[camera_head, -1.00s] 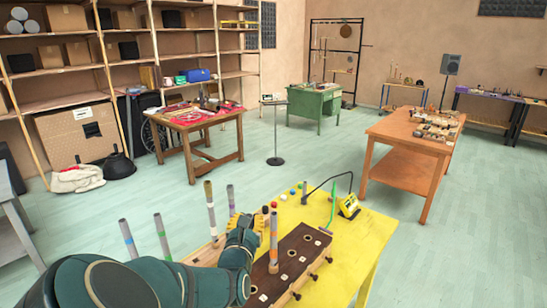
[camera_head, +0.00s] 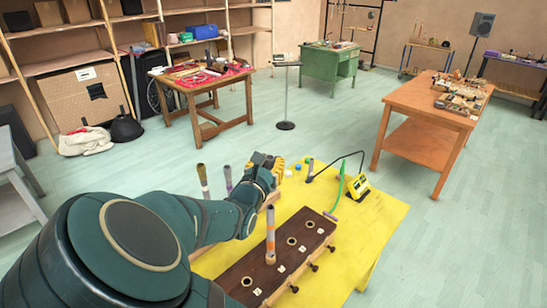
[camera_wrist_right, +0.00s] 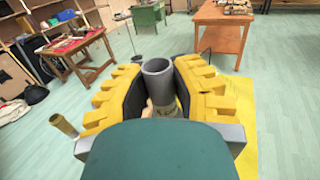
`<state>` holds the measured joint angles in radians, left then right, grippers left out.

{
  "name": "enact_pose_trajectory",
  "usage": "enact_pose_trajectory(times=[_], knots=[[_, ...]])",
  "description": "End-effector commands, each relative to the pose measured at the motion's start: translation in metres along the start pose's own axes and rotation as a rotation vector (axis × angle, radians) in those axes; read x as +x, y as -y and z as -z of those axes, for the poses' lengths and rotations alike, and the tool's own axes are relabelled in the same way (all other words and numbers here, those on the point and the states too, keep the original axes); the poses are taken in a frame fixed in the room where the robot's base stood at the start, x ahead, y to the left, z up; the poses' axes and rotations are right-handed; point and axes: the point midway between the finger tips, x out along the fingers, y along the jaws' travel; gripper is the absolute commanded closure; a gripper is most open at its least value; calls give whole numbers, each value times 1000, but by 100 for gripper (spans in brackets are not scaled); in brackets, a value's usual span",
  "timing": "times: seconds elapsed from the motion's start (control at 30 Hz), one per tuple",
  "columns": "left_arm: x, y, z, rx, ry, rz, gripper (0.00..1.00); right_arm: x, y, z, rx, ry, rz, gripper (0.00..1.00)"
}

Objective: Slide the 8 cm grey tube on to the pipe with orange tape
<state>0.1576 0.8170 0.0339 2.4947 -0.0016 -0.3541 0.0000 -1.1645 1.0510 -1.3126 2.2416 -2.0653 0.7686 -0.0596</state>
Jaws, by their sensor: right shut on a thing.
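My right gripper (camera_head: 266,166) has yellow fingers and is beyond and above the pipe with orange tape (camera_head: 270,238) in the head view. That pipe stands upright in the dark brown wooden block (camera_head: 238,284). In the right wrist view, my right gripper (camera_wrist_right: 160,92) is shut on an upright grey tube (camera_wrist_right: 158,70), with its open top end facing the camera. The tube's lower part is hidden by my gripper, and I cannot make out the tube in the head view. The held tube appears apart from the orange-taped pipe. My left gripper is out of view.
The block has several open holes and pegs along its front on the yellow table (camera_head: 352,238).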

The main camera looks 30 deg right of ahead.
Motion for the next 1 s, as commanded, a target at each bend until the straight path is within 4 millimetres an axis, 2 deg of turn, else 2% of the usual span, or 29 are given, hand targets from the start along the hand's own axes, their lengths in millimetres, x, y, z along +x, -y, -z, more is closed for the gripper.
enact_pose_trajectory(times=[0.43, 0.7, 1.0], knots=[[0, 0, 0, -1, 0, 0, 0, 0, 0, 0, -1, 1, 13, 100], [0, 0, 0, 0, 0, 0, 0, 2, -1, 1, 3, -5, 122, 100], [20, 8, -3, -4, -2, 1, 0, 2, 0, 32, 0, -7, 121, 100]])
